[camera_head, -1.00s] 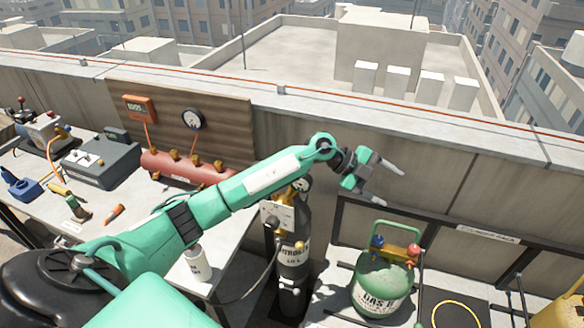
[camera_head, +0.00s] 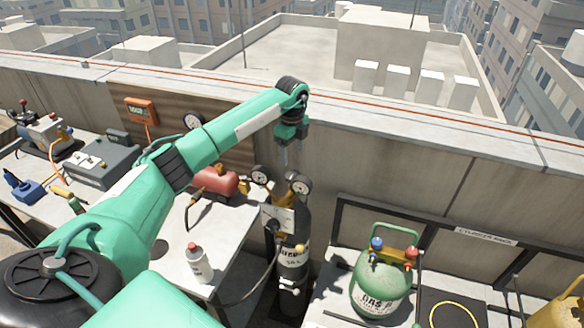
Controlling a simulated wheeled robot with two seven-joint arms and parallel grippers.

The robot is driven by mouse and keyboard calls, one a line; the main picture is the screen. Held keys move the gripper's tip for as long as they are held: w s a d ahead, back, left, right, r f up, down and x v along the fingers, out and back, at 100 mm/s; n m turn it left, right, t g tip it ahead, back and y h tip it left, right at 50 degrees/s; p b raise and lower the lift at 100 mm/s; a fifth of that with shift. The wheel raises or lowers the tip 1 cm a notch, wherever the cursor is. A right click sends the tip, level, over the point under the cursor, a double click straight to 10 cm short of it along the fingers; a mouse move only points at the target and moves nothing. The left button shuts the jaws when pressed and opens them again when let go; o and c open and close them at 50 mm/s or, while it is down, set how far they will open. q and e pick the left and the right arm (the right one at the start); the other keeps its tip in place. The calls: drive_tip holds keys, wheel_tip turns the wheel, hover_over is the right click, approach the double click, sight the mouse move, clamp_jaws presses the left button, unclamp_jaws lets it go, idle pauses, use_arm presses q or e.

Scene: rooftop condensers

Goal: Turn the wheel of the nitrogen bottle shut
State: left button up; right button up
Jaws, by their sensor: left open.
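The nitrogen bottle (camera_head: 292,262) is a dark cylinder with a white label, standing upright at the right end of the workbench. Two round gauges, a left gauge (camera_head: 260,175) and a right gauge (camera_head: 301,185), sit at its top, with a pale plate (camera_head: 278,218) in front. I cannot clearly make out the bottle's wheel among these fittings. My left gripper (camera_head: 293,158) is open and empty, its fingers pointing down above the bottle's top, apart from it in the picture. My right gripper is not in view.
A green gas cylinder (camera_head: 382,285) with a handle stands right of the bottle. A concrete parapet (camera_head: 400,165) runs behind.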

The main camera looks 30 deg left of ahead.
sight(292, 174)
use_arm(q)
wheel_tip(292, 174, down, 7)
drive_tip(key=shift+f+p, duration=0.15)
drive_tip(key=shift+p, duration=1.05)
drive_tip(key=shift+f, duration=0.5)
drive_tip(key=c, duration=1)
